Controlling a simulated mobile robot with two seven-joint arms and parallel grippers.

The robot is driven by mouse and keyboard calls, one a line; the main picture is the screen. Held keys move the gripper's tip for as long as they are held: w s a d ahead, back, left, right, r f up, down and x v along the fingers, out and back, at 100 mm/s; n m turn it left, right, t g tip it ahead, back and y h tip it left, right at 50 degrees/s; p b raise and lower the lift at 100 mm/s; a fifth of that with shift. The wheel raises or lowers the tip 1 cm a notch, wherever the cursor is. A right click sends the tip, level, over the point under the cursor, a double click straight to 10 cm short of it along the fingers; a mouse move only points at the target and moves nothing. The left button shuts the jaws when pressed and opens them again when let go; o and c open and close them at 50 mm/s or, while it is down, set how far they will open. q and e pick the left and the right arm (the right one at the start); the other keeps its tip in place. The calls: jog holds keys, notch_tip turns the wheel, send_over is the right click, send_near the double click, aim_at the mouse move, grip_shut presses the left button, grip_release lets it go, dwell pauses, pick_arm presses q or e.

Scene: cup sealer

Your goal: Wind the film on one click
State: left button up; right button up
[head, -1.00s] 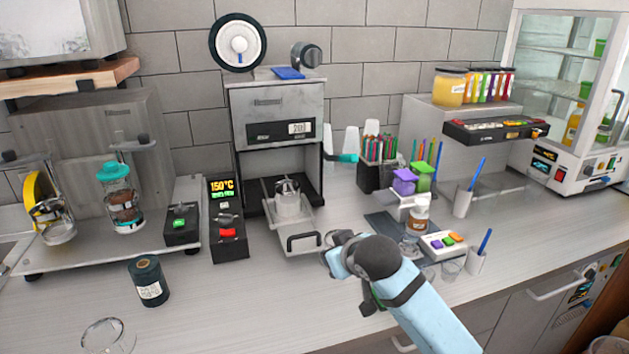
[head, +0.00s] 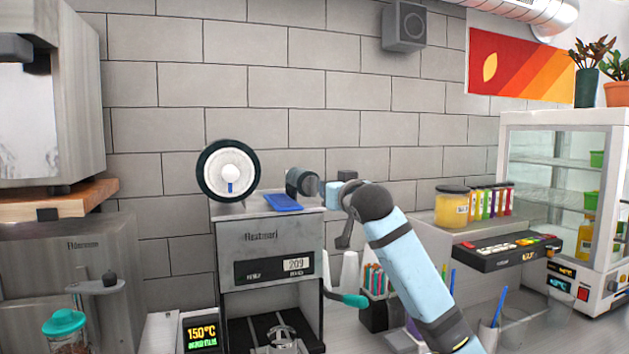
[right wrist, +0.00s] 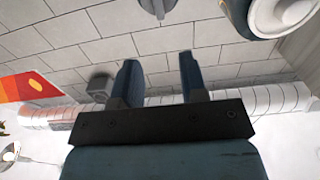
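The cup sealer (head: 268,250) stands against the tiled wall. On its top are a film roll (head: 228,172), a dark disc with a white hub and a blue bar, and a dark roller (head: 300,182) to its right. The film roll also shows in the right wrist view (right wrist: 280,14), at the top right. My right gripper (head: 334,190) is raised just right of the roller; its fingers are mostly hidden in the head view. In the right wrist view, its fingers (right wrist: 158,68) are apart with nothing between them. A grey knob-like part (right wrist: 156,6) lies beyond them. My left gripper is out of view.
A blue object (head: 283,202) lies on the sealer top. A pen holder (head: 374,315) stands below my arm.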

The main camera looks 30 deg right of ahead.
aim_at(314, 182)
jog(key=p+x, duration=0.2)
jog(key=x, duration=0.8)
jog(key=shift+w, duration=0.25)
jog(key=shift+w+d+f+p, duration=0.1)
jog(key=shift+w+p, duration=0.1)
jog(key=shift+w, duration=0.25)
jog(key=shift+w+d+f+p, duration=0.1)
jog(key=shift+w+f+p, duration=0.1)
jog(key=shift+w, duration=0.2)
jog(key=shift+r, duration=0.1)
jog(key=shift+c, duration=0.2)
grip_shut()
